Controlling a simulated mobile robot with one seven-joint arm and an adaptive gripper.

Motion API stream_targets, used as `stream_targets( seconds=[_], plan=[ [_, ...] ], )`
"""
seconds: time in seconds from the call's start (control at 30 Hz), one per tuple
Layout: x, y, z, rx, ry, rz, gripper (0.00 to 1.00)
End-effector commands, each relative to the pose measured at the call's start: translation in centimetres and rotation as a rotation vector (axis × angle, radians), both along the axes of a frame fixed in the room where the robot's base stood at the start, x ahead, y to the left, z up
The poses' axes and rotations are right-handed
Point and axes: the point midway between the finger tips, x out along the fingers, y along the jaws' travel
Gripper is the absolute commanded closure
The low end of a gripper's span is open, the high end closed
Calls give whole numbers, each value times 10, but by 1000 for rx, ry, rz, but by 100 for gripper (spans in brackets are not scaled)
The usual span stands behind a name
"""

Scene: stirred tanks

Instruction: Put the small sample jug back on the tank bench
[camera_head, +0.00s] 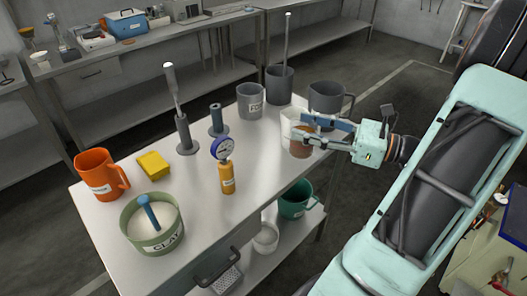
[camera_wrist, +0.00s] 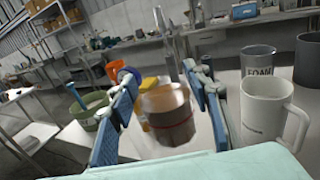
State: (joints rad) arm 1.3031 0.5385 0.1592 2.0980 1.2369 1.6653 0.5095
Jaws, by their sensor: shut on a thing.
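My gripper (camera_head: 303,130) is shut on a small brown jug (camera_head: 300,147), which I take to be the sample jug. In the wrist view the small brown jug (camera_wrist: 168,115) sits between the blue finger pads and shows a dark red band; no handle can be made out. It is at the right side of the white-topped tank bench (camera_head: 195,190). I cannot tell whether its base touches the top. A white jug (camera_wrist: 268,112) with a handle stands close by on the right in the wrist view, partly hidden behind my gripper in the head view.
A grey FOAM beaker (camera_head: 250,100), a grey pot with a rod (camera_head: 280,86) and a dark grey jug (camera_head: 327,98) stand at the back. An orange jug (camera_head: 98,174), yellow block (camera_head: 153,165), CLAY bowl (camera_head: 152,228) and yellow gauge bottle (camera_head: 227,178) stand leftward.

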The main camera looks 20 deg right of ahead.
Motion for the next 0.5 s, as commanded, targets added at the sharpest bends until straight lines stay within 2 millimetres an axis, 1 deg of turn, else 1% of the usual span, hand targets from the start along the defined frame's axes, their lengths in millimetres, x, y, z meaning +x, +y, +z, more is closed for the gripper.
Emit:
stream_targets(
  seconds=[0.1, 0.3, 0.4, 0.5],
  plan=[
    [27, 12, -14, 4, -2, 6, 92],
    [74, 29, -37, 4, -1, 5, 92],
    [88, 34, -58, 5, 0, 3, 92],
    [99, 37, -72, 3, 0, 2, 92]
  ],
)
